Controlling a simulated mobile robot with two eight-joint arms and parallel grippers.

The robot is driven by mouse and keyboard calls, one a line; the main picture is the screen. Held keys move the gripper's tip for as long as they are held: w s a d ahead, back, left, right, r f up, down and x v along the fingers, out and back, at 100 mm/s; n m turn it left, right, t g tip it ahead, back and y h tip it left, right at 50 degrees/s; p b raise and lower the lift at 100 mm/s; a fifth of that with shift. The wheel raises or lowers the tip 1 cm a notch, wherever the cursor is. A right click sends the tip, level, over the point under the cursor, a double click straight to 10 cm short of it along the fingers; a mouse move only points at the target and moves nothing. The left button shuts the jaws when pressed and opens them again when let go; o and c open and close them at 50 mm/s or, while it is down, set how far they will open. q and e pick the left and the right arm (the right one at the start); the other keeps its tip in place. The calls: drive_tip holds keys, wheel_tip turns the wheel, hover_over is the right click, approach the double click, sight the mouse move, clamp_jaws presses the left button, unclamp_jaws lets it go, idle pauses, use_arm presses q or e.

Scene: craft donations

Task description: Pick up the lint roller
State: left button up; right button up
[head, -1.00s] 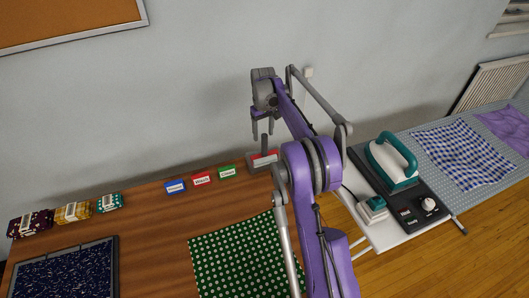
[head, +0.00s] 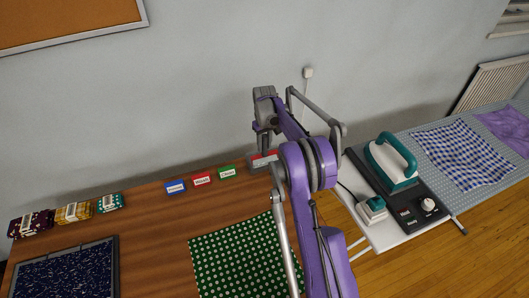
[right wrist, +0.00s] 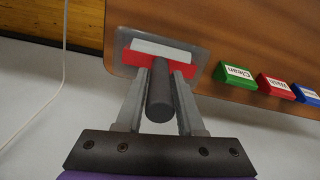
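The lint roller stands in the head view (head: 266,156) at the back right of the wooden table, with a red and white part low down. In the right wrist view its dark handle (right wrist: 160,98) points up towards the camera. The red and white part (right wrist: 160,50) sits on a grey plate. My right gripper (head: 262,144) is over it in the head view. In the right wrist view, the right gripper's fingers (right wrist: 160,80) are apart, one on each side of the handle, with narrow gaps. My left gripper is not in view.
Blue, red and green label blocks (head: 202,179) stand left of the roller. A green dotted cloth (head: 240,255) lies in front. An ironing board (head: 390,235) with a teal iron (head: 392,160) is to the right. Bare wall is behind.

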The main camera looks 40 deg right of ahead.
clamp_jaws()
